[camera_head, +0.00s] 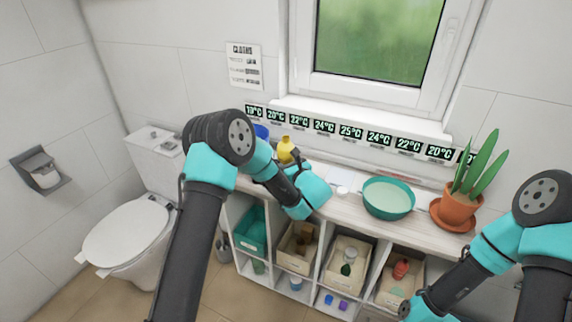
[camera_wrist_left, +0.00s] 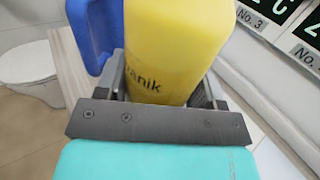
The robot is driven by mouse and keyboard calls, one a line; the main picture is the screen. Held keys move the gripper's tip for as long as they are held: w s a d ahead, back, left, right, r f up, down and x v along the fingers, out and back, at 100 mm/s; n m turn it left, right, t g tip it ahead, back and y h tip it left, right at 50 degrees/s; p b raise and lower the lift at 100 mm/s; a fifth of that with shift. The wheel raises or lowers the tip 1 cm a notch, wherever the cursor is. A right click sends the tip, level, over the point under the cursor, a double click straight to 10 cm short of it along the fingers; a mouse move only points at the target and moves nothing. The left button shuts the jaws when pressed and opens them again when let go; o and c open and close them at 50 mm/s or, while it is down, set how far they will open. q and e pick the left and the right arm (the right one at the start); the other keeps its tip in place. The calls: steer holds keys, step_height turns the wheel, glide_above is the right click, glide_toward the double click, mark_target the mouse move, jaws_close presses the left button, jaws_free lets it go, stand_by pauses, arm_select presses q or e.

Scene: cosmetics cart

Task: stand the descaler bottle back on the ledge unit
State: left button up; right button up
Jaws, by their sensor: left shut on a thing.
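A yellow bottle (camera_head: 285,150), which I take to be the descaler bottle, stands at the back of the white ledge unit's top (camera_head: 345,203). In the left wrist view the yellow bottle (camera_wrist_left: 180,45) fills the space between my left gripper's (camera_wrist_left: 165,85) fingers, with part of its lettering showing. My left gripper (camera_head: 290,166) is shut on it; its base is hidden. A blue container (camera_head: 261,131) is right beside it, also close beside the bottle in the left wrist view (camera_wrist_left: 95,32). My right arm is at the lower right; its fingers do not show.
A green bowl (camera_head: 388,198) and a potted plant (camera_head: 460,208) on a saucer stand along the top to the right. Cubbies below hold bins (camera_head: 297,247). A toilet (camera_head: 130,235) is at the left. Temperature labels (camera_head: 350,132) line the wall behind.

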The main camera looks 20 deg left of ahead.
arm_select(q)
steer(key=shift+f, duration=0.35)
steer(key=o, duration=1.2)
steer(key=shift+f, duration=0.15)
steer(key=shift+s+d, duration=0.15)
steer(key=v, duration=1.1)
steer(key=shift+s+d, duration=0.2)
